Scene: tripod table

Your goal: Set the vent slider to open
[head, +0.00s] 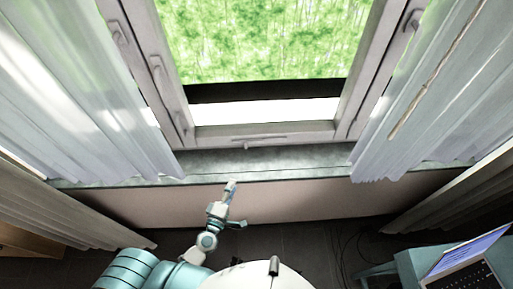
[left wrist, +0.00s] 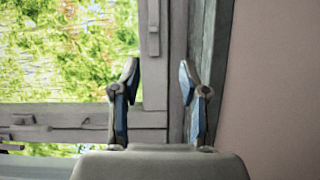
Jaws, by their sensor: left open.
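The vent slider (head: 265,139) is a thin pale bar with a small knob on the lower rail of the window frame. A narrow upright bar (left wrist: 153,28) on the frame in the left wrist view, turned sideways there, looks like the same slider. I cannot tell its setting. My left gripper (head: 230,186) is below the window, in front of the sill edge and a little left of the slider. In the left wrist view its two fingers (left wrist: 158,74) stand apart with nothing between them. It does not touch the slider. My right gripper is not in view.
The grey sill (head: 310,160) runs under the window. White curtains hang left (head: 85,100) and right (head: 435,90) of the frame. A laptop (head: 468,262) on a teal surface stands at the lower right. The space before the sill is clear.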

